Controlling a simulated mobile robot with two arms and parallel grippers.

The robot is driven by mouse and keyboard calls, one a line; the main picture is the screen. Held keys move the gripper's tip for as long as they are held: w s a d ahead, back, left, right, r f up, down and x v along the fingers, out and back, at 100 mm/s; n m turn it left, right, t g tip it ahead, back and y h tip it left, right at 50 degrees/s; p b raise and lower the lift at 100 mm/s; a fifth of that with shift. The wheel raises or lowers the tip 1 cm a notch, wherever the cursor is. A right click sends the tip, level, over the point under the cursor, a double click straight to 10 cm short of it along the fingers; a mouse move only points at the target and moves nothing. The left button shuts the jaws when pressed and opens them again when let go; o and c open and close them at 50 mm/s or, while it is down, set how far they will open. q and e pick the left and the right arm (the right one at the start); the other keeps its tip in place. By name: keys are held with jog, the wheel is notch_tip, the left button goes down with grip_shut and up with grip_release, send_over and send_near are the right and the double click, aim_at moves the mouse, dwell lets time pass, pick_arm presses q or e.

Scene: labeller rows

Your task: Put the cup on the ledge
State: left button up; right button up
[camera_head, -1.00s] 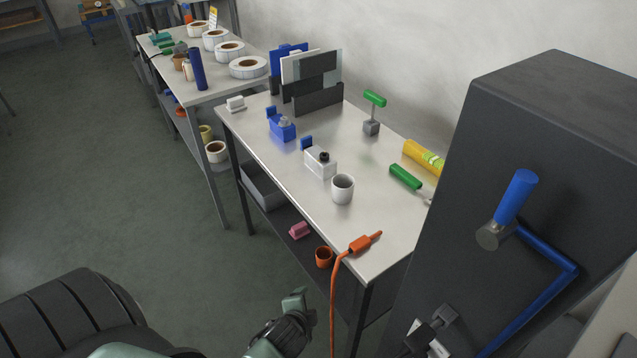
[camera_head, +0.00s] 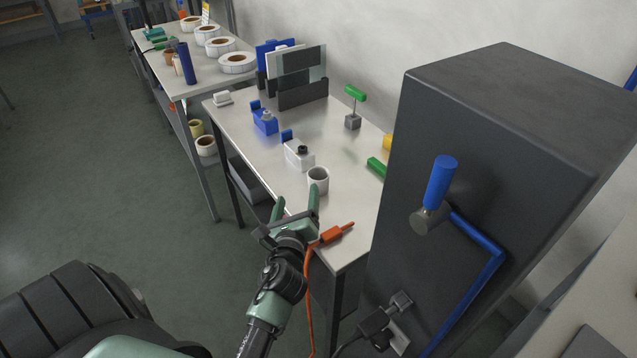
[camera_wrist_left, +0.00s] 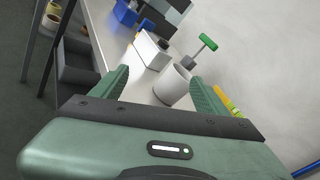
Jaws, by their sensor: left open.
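A white cup (camera_head: 318,182) stands upright on the near part of the light tabletop (camera_head: 345,215). It also shows in the left wrist view (camera_wrist_left: 170,86), between and beyond my left fingers. My left gripper (camera_head: 296,202) is open and empty, at the near edge of the table, with its fingers pointing toward the cup. One fingertip appears close below the cup in the head view; I cannot tell whether they touch. I cannot tell which surface is the ledge. My right gripper is out of view.
A white box-shaped dispenser (camera_head: 299,154) stands just behind the cup. An orange tool (camera_head: 335,234) with a cable lies at the table's near corner. A tall dark cabinet (camera_head: 440,130) with a blue handle blocks the right. A blue dispenser (camera_head: 264,122) stands farther back.

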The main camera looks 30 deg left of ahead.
aim_at(316, 182)
pick_arm(q)
jog(key=w+m, duration=0.1)
jog(key=m, duration=0.1)
jog(key=w+d+m+t+h, duration=0.1)
jog(key=m, duration=0.1)
jog(key=w+d+m, duration=0.1)
jog(key=m, duration=0.1)
jog(key=shift+w+r+m+t, duration=0.1)
jog(key=shift+w+m+t, duration=0.05)
jog(key=shift+m+t, duration=0.2)
jog(key=shift+w, duration=0.3)
jog(key=x, duration=0.7)
jog(key=shift+w+d+f, duration=0.1)
jog(key=shift+w+f, duration=0.05)
jog(key=shift+f, duration=0.2)
jog(key=shift+r, duration=0.1)
jog(key=c, duration=1.5)
